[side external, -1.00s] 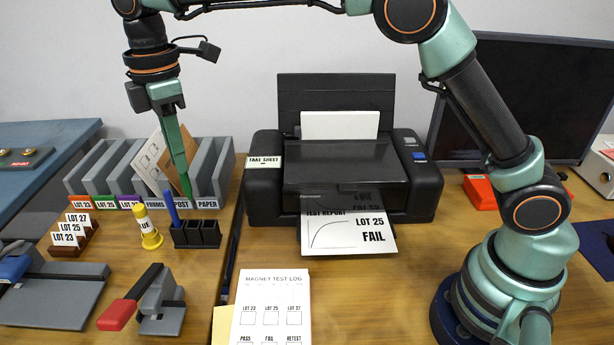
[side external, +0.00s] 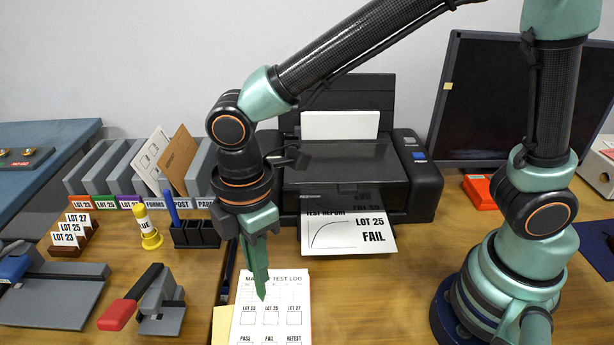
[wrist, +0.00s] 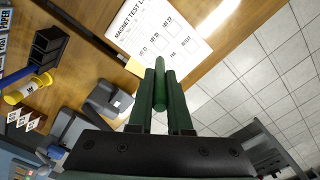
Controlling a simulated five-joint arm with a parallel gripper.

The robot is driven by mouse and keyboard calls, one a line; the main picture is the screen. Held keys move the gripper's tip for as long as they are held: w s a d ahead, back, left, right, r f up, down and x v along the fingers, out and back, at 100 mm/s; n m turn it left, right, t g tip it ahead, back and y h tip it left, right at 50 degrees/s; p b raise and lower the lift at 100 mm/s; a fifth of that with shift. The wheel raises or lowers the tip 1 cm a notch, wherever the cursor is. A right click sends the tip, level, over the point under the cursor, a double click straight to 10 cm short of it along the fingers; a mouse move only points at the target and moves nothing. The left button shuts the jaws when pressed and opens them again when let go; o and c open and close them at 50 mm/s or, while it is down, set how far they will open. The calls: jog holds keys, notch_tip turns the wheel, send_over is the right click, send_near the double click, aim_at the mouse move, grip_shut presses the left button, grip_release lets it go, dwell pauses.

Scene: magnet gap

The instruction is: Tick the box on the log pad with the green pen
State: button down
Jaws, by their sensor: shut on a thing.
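My gripper (side external: 256,262) points down over the log pad (side external: 301,287), which is headed "MAGNET TEST LOG". It is shut on the green pen (wrist: 160,92), which shows between my two fingers in the wrist view. In the side view, the pen's tip appears between the LOT 23 and LOT 25 boxes; I cannot tell whether it touches the paper. The pad has a row of LOT 23, LOT 25 and LOT 27 boxes, above PASS, FAIL and RETEST. It also shows in the wrist view (wrist: 180,22). I see no mark in the boxes.
A printer (side external: 345,170) behind the pad holds a sheet (side external: 345,237) reading "LOT 25 FAIL". A stapler-like tool with a red handle (side external: 117,315), a black pen cup (side external: 195,236) and a glue stick (side external: 148,228) stand left. Desk right of the pad is clear.

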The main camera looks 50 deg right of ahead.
aim_at(263, 294)
jog(key=shift+s+f, duration=0.1)
jog(key=shift+f, duration=2.55)
jog(key=shift+f, duration=0.4)
jog(key=shift+d, duration=0.6)
dwell(1.2)
notch_tip(263, 294, up, 6)
dwell(1.0)
